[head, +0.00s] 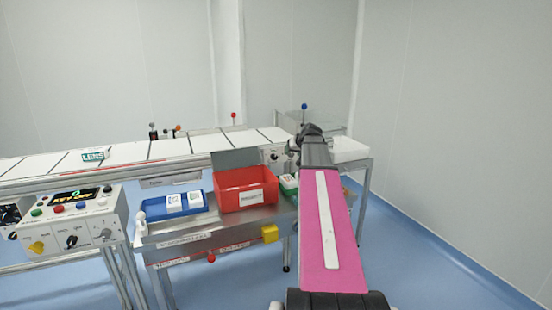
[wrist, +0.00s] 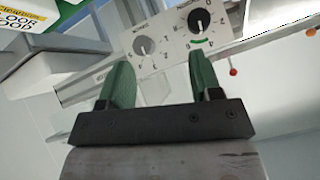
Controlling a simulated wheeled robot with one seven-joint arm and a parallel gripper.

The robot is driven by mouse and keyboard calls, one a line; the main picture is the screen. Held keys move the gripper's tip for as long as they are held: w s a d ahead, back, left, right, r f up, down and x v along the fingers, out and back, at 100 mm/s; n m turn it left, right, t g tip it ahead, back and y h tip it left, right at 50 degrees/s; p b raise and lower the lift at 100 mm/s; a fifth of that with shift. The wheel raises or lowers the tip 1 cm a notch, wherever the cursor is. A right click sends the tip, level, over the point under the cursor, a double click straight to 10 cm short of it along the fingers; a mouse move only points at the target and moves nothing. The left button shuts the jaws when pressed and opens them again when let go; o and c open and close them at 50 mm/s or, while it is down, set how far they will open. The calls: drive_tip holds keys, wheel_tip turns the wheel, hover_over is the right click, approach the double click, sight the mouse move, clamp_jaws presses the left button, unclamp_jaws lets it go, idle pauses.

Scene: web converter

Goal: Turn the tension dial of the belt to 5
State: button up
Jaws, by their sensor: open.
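A white dial panel (wrist: 172,40) shows beyond my fingers in the wrist view. The lettering is too small to say surely which is the tension dial. My gripper (wrist: 160,78) is open and empty, its green fingers apart and short of the panel. In the head view a panel knob (head: 274,157) shows just left of my arm's end.
A red bin (head: 245,198) and a blue tray (head: 176,208) with white boxes stand on the steel bench before the conveyor belt (head: 168,149). A control box (head: 73,222) stands at left. Open blue floor (head: 430,250) lies at right.

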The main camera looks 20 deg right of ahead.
sight(275, 157)
drive_tip(key=w+a+f, duration=0.1)
drive_tip(key=w+a, duration=0.1)
drive_tip(key=w+a+f+y, duration=0.1)
drive_tip(key=w+a+f, duration=0.1)
drive_tip(key=w, duration=0.1)
drive_tip(key=w+a+f+y, duration=0.1)
drive_tip(key=w, duration=0.1)
drive_tip(key=shift+w+a+f+n, duration=0.3)
drive_tip(key=shift+a+f, duration=0.1)
drive_tip(key=shift+c, duration=0.3)
drive_tip(key=c, duration=0.9)
drive_tip(key=shift+y, duration=0.3)
